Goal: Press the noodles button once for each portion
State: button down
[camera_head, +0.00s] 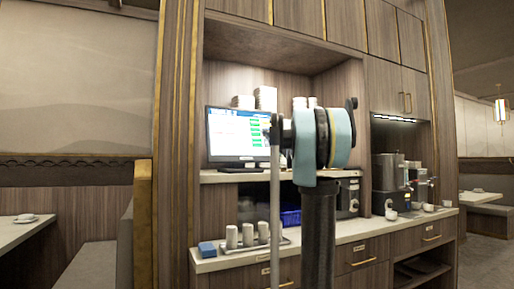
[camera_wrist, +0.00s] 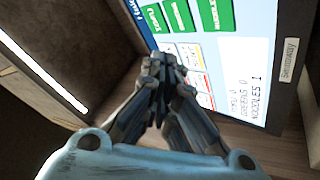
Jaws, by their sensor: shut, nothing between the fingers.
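The order screen (camera_head: 238,128) is a lit monitor on the shelf in the head view, with a blue strip and several green buttons. It also shows close up in the wrist view (camera_wrist: 240,55). There, green buttons (camera_wrist: 180,15) run along the top, their labels too blurred to read surely. A count list (camera_wrist: 245,98) seems to read tofu 0, greens 0, noodles 1. My gripper (camera_wrist: 162,62) is shut and empty, its fingertips in front of the screen, just below the green buttons. Whether they touch the glass I cannot tell. My arm hides the gripper in the head view.
Below the shelf, a counter (camera_head: 212,262) holds white cups (camera_head: 232,237), a blue block (camera_head: 206,249) and a blue basket (camera_head: 291,217). Coffee machines (camera_head: 388,178) stand at the right. Stacked white dishes (camera_head: 266,98) sit above the screen. A side panel rises left of the screen.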

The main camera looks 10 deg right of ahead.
aim_at(260, 140)
jog(key=shift+w+a+f, duration=0.4)
jog(key=shift+w, duration=0.9)
jog(key=shift+w+a+f, duration=0.45)
jog(key=shift+w, duration=0.9)
jog(key=shift+w+a+f, duration=0.4)
jog(key=shift+w, duration=0.9)
jog(key=shift+w+a+f, duration=0.15)
jog(key=shift+w+a, duration=0.15)
jog(key=shift+w, duration=0.35)
jog(key=shift+s, duration=0.1)
jog(key=shift+s+d+r, duration=0.25)
jog(key=shift+s, duration=0.4)
jog(key=shift+s+d+r, duration=0.25)
jog(key=shift+s, duration=0.5)
jog(key=shift+s+d+r, duration=0.2)
jog(key=shift+s+d, duration=0.05)
jog(key=shift+s, duration=0.5)
jog(key=shift+s+d+r, duration=0.25)
jog(key=shift+s, duration=0.5)
jog(key=shift+s+d+r, duration=0.15)
jog(key=shift+s+d, duration=0.05)
jog(key=shift+s, duration=0.35)
jog(key=shift+s+d+r, duration=0.2)
jog(key=shift+s, duration=0.35)
jog(key=shift+s+d+r, duration=0.15)
jog(key=shift+s+d, duration=0.05)
jog(key=shift+s, duration=0.35)
